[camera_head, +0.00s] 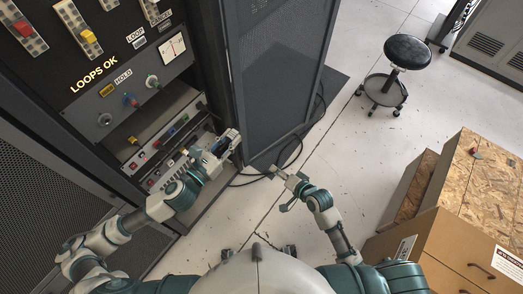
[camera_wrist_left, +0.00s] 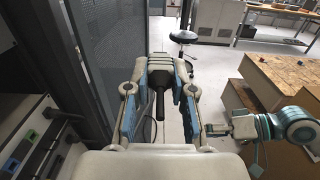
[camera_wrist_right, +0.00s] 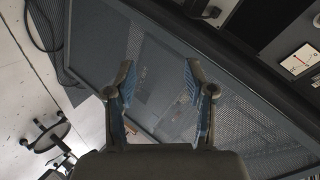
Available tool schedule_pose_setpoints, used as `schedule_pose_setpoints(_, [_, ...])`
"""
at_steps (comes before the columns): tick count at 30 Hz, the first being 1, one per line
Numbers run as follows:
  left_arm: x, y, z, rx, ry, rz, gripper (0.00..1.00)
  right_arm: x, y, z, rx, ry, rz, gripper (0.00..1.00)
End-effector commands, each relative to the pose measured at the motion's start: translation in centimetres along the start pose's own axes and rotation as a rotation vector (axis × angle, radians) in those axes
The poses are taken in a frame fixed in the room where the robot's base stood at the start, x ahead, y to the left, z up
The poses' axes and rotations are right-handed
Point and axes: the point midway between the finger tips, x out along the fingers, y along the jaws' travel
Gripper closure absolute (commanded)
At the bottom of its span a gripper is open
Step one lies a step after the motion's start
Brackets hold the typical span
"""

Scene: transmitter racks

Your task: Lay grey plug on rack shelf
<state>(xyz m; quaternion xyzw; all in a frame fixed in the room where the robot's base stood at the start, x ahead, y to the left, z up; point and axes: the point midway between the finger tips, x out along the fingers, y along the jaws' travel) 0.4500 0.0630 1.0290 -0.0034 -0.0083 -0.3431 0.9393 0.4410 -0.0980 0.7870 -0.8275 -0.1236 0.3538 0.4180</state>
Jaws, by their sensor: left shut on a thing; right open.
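My left gripper (camera_head: 232,140) is shut on a dark grey plug (camera_wrist_left: 160,72), which sits between its blue-padded fingers in the left wrist view. The plug's thin stem points toward the camera. In the head view the gripper is in front of the open rack, just right of the rack shelf (camera_head: 186,103); the plug is hard to make out there. The shelf's edge carries several small coloured parts. My right gripper (camera_head: 283,176) is open and empty, low over the floor right of the left one; its fingers (camera_wrist_right: 160,90) are spread in the right wrist view.
An open mesh rack door (camera_head: 275,75) stands just beyond my left gripper. A black cable (camera_head: 250,178) lies on the floor below. A round stool (camera_head: 407,52) stands at the far right. Wooden crates (camera_head: 480,185) fill the lower right. The floor between is clear.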

Motion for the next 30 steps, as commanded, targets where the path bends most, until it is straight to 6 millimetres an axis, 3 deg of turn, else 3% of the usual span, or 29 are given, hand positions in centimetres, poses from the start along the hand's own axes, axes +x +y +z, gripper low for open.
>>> schedule_pose_setpoints(1, [0.0,0.0,0.0,0.0,0.0,0.0,1.0,-0.8,-3.3,-1.1,0.039,0.009,-0.075,0.46])
schedule_pose_setpoints(6, [0.0,0.0,0.0,0.0,0.0,0.0,1.0,-4.5,-13.0,-2.9,0.192,-0.024,-0.307,0.46])
schedule_pose_setpoints(9, [0.0,0.0,0.0,0.0,0.0,0.0,1.0,-6.9,-17.3,-3.1,0.262,-0.066,-0.414,0.46])
schedule_pose_setpoints(12, [0.0,0.0,0.0,0.0,0.0,0.0,1.0,-8.9,-20.3,-3.0,0.314,-0.109,-0.489,0.46])
schedule_pose_setpoints(16, [0.0,0.0,0.0,0.0,0.0,0.0,1.0,-10.5,-22.5,-2.8,0.353,-0.149,-0.543,0.46])
schedule_pose_setpoints(20, [0.0,0.0,0.0,0.0,0.0,0.0,1.0,-10.5,-23.4,-2.7,0.366,-0.162,-0.56,0.46])
schedule_pose_setpoints(30, [0.0,0.0,0.0,0.0,-0.001,0.0,1.0,-5.3,-26.8,-2.4,0.366,-0.162,-0.56,0.46])
